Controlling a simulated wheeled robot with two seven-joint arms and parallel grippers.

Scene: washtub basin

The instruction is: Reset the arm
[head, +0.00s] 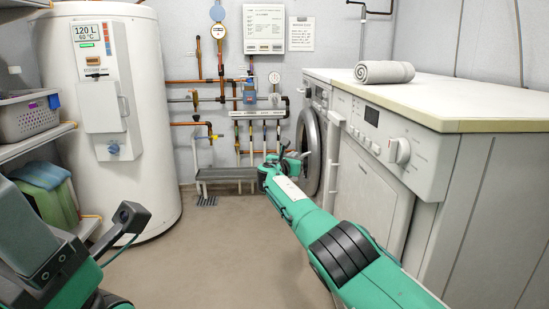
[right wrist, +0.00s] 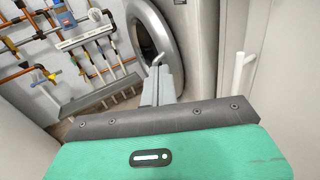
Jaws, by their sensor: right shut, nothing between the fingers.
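My right arm reaches forward from the lower right in the head view, in front of the machines' fronts. My right gripper (head: 297,155) is at its far end, small and dark, in front of the round washer door (head: 308,150). In the right wrist view the right gripper (right wrist: 159,65) shows as two grey fingers together, shut with nothing between them. It points toward the washer door (right wrist: 151,40) and appears apart from it. My left arm shows at the lower left of the head view; its gripper fingers are not visible.
A counter (head: 450,98) with a rolled grey towel (head: 384,72) tops the machines at right. A white tank (head: 145,130) stands left, near shelves with a grey basket (head: 28,117). Middle floor (head: 220,250) is clear.

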